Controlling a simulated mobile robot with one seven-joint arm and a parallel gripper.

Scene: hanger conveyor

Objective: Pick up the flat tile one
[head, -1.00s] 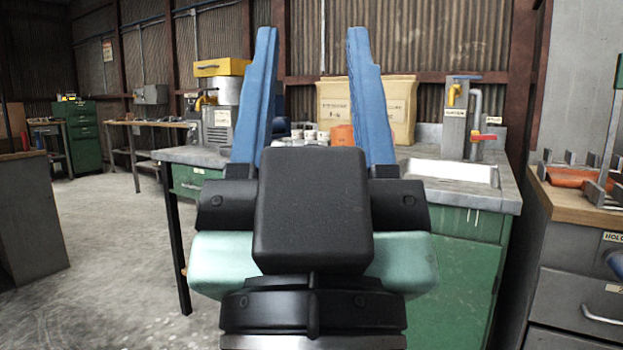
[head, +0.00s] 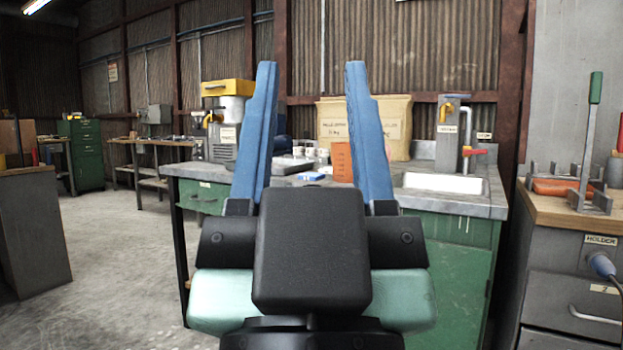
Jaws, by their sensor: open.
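My gripper (head: 311,66) is open and empty, its two blue fingers pointing up and wide apart. It stands in front of the grey-topped workbench (head: 470,208) with green cabinets. Between the fingers, beyond them on the bench, I see a flat orange piece (head: 342,162) standing upright, partly covered by the right finger. A small blue and white item (head: 311,176) and a pale shallow tray (head: 289,166) lie to its left. I cannot tell for sure which of these is the flat tile. My gripper touches none of them.
A cardboard box (head: 385,122), a sink (head: 443,183) with taps (head: 454,130), and a machine with a yellow top (head: 227,88) stand on the bench. A wooden-topped drawer cabinet (head: 570,212) with an orange item stands close at right. The floor at left is open.

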